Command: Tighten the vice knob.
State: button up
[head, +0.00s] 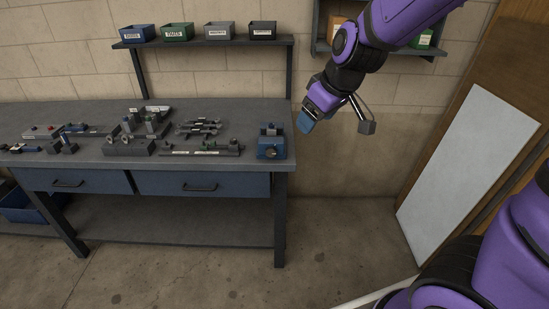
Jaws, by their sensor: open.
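A small blue vice (270,148) stands at the right front corner of the workbench (240,106). A dark round shape on its front face may be the knob (271,153), but it is too small to tell. My gripper (305,122) hangs in the air to the right of the vice and a little higher in the picture, apart from it. It is open, and nothing shows between its fingers. The gap between the fingers is hard to make out from here.
Several small fixtures and tools (200,127) lie across the benchtop left of the vice. A shelf (205,42) with several labelled bins runs above the bench. A wall cabinet (385,45) is behind my arm. A pale panel (468,170) leans at the right. The floor right of the bench is clear.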

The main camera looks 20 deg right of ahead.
jog(key=w+a+f+n+h, duration=0.1)
jog(key=w+a+f+n, duration=0.15)
jog(key=w+f, duration=0.5)
jog(key=n+t+h, duration=0.7)
jog(key=n+t, duration=0.5)
jog(key=n, duration=1.2)
send_near(271, 153)
jog(key=x, duration=0.9)
jog(key=shift+w, duration=0.1)
jog(key=c, duration=0.9)
